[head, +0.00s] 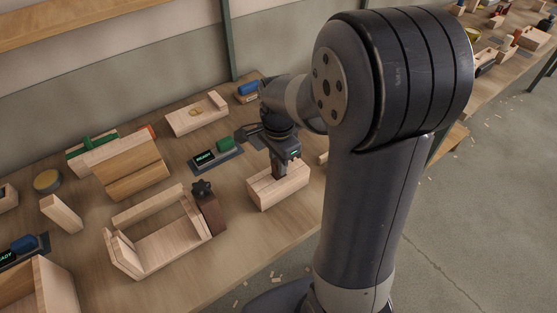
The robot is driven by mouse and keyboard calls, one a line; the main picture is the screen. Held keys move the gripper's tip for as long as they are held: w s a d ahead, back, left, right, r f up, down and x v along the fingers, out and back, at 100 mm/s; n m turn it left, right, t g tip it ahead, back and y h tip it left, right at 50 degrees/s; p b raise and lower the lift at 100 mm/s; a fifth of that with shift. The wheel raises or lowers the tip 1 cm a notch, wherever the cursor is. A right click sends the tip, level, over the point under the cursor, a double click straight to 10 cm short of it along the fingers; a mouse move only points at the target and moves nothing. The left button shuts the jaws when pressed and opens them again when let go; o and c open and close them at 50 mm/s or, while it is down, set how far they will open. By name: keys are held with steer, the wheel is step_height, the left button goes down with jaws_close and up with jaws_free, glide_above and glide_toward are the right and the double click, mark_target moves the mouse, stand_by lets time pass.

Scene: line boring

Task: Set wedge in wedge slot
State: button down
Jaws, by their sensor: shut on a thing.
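My gripper (281,168) points down at a pale wooden block (279,192) with a groove along its top, near the table's front edge. Its fingers are shut on a small piece at the top of this block. The fingers hide most of the piece, so I cannot make out its shape or tell for sure whether it is the wedge. I cannot pick out the wedge slot with certainty. An open wooden frame (172,248) lies to the left, with a dark brown block and star knob (206,205) at its right end.
A device reading READY with a green part (223,144) lies behind left of my gripper. A wooden tray (197,115) is farther back. A stepped wooden block (130,170) and a loose wooden piece (62,213) are on the left. Bare table (255,235) lies in front of the grooved block.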

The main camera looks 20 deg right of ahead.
steer(key=shift+f+b, duration=0.35)
steer(key=shift+f, duration=0.25)
steer(key=c, duration=1.2)
jaws_free()
steer(key=shift+o, duration=0.2)
steer(key=shift+r, duration=0.1)
steer(key=shift+r+p, duration=3.4)
steer(key=shift+r, duration=0.6)
steer(key=shift+f, duration=0.25)
step_height(320, 180, down, 8)
steer(key=b, duration=0.6)
steer(key=shift+r+b, duration=0.15)
steer(key=shift+b, duration=0.25)
steer(key=shift+r, duration=0.1)
steer(key=shift+r, duration=0.15)
